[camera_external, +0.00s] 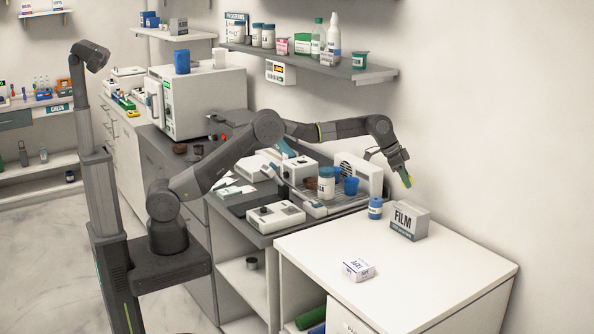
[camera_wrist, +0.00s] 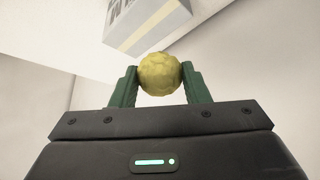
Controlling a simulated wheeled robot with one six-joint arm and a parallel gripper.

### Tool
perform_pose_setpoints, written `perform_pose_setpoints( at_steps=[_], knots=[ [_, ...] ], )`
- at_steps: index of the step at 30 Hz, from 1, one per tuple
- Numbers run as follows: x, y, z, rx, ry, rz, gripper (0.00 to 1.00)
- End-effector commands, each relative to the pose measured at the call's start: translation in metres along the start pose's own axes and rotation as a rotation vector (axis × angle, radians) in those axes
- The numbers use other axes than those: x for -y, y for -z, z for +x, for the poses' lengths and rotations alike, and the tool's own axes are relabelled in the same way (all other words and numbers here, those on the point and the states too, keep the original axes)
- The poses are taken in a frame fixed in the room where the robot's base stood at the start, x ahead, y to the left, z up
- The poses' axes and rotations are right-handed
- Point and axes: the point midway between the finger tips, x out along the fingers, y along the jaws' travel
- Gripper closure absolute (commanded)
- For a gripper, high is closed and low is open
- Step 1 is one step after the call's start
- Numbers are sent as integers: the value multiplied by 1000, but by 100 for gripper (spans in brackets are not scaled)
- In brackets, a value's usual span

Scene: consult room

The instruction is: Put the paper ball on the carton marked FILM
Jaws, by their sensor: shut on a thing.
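The paper ball is a crumpled yellow ball (camera_wrist: 160,74), held between the two green fingers of my gripper (camera_wrist: 161,84) in the wrist view. In the external view my gripper (camera_external: 404,178) is in the air, above and near the carton marked FILM, with a bit of yellow at its tips. The FILM carton (camera_external: 408,222) is a grey-white box standing on the white counter against the wall. In the wrist view part of the carton (camera_wrist: 148,22) shows beyond the ball, at the top. The gap between ball and carton is hard to judge.
A blue bottle (camera_external: 375,208) stands just left of the carton. A small white box (camera_external: 358,270) lies nearer on the white counter (camera_external: 440,280), which is otherwise clear. A tray with a white jar (camera_external: 326,184) and blue cups is to the left. A shelf (camera_external: 330,66) hangs above.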

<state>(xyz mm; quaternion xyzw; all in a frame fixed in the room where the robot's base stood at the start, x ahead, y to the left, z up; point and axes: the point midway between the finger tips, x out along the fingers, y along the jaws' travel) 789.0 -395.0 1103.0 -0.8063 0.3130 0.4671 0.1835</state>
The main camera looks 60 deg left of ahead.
Motion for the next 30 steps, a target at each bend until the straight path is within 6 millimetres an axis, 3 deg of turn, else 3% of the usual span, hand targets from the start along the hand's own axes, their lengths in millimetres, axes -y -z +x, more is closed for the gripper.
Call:
perform_pose_setpoints(
  at_steps=[15, 26, 27, 30],
  knots=[
    [0, -30, 51, 1, 1, 0, 79],
    [0, -32, 56, 0, 1, 0, 79],
    [0, -32, 55, -1, 1, 0, 52],
    [0, -32, 55, -1, 1, 0, 36]
  ],
)
